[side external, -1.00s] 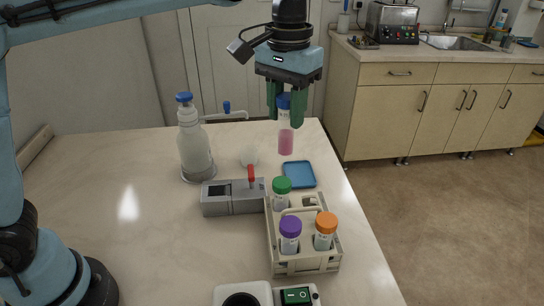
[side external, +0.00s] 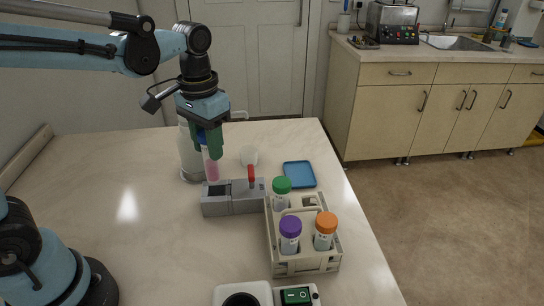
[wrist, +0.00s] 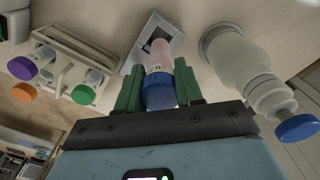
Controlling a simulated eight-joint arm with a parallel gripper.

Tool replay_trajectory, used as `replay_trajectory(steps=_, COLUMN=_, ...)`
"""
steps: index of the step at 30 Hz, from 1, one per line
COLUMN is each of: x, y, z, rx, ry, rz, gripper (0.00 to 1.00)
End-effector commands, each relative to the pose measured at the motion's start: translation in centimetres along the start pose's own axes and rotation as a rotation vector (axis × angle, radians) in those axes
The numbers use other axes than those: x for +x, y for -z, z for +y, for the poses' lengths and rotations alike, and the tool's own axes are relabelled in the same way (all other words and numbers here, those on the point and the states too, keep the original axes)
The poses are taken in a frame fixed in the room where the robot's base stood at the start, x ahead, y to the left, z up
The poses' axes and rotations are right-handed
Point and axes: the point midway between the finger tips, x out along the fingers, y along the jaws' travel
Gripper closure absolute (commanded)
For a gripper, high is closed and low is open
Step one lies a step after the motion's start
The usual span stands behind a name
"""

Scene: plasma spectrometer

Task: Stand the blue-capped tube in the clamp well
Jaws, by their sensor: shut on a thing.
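The blue-capped tube (side external: 212,170) with pink contents is in my gripper (side external: 209,142), held by its cap end and leaning slightly. The tube (wrist: 159,57) also shows in the wrist view, its blue cap between the green fingers. My gripper (wrist: 158,82) is shut on it. The grey clamp block (side external: 236,204) with a red lever (side external: 251,174) lies below. The tube's lower end is over the left part of the block, by the dark square well (side external: 217,190). In the wrist view the well (wrist: 157,32) is partly behind the tube; whether the tip has entered it, I cannot tell.
A white bottle (side external: 190,155) stands close behind my gripper. A beige rack (side external: 307,262) with green-, purple- and orange-capped tubes is right of the clamp. A blue tray (side external: 299,175) lies behind the rack, and a switch box (side external: 297,296) is in front. The table's left is clear.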

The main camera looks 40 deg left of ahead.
Motion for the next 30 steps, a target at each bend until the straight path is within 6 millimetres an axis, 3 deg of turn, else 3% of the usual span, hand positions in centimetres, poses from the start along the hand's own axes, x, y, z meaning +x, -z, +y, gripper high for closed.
replay_trajectory(steps=6, x=3.3, y=0.0, z=0.0, rx=0.000, ry=0.000, rz=0.000, gripper=1.00)
replay_trajectory(steps=18, x=6.5, y=0.0, z=0.0, rx=0.000, ry=0.000, rz=0.000, gripper=1.00)
replay_trajectory(steps=30, x=7.1, y=0.0, z=0.0, rx=0.000, ry=0.000, rz=0.000, gripper=1.00)
